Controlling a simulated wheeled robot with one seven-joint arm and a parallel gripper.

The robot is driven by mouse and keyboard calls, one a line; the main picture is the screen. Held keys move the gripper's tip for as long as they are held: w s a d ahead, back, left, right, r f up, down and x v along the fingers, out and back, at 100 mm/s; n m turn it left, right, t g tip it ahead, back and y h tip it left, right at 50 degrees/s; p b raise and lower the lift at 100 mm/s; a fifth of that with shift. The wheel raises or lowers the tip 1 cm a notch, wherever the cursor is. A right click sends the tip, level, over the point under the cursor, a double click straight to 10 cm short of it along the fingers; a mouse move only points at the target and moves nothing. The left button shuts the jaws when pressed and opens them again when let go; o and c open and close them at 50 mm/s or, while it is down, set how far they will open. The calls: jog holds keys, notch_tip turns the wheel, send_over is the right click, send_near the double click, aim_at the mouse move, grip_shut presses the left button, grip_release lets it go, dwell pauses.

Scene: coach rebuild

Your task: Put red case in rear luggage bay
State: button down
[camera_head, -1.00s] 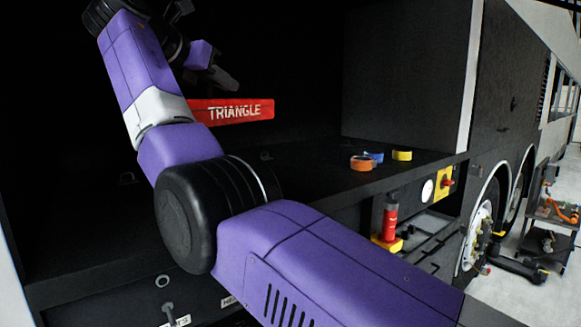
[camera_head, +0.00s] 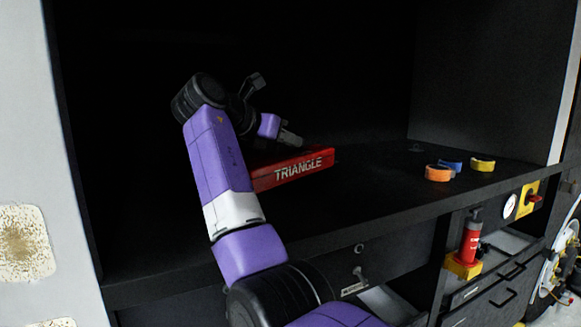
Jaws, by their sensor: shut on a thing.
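The red case (camera_head: 292,169), marked TRIANGLE, is inside the dark luggage bay (camera_head: 350,222), close above or on its floor. I cannot tell whether it touches the floor. My gripper (camera_head: 290,139) is at the case's upper side, shut on it. The fingertips are small and partly dark against the bay. My purple arm reaches in from the front and hides the case's left end.
An orange tape roll (camera_head: 438,173), a blue roll (camera_head: 452,164) and a yellow roll (camera_head: 482,164) lie on the bay floor to the right. The bay floor between case and rolls is clear.

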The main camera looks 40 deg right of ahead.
aim_at(261, 161)
jog(key=shift+f+p, duration=0.6)
jog(key=shift+f, duration=2.9)
jog(key=c, duration=1.9)
grip_release()
jog(key=shift+f, duration=0.2)
jog(key=o, duration=0.4)
jog(key=b+v, duration=0.3)
jog(key=v, duration=0.9)
jog(key=shift+b, duration=0.3)
jog(key=shift+r, duration=0.1)
jog(key=shift+s, duration=0.1)
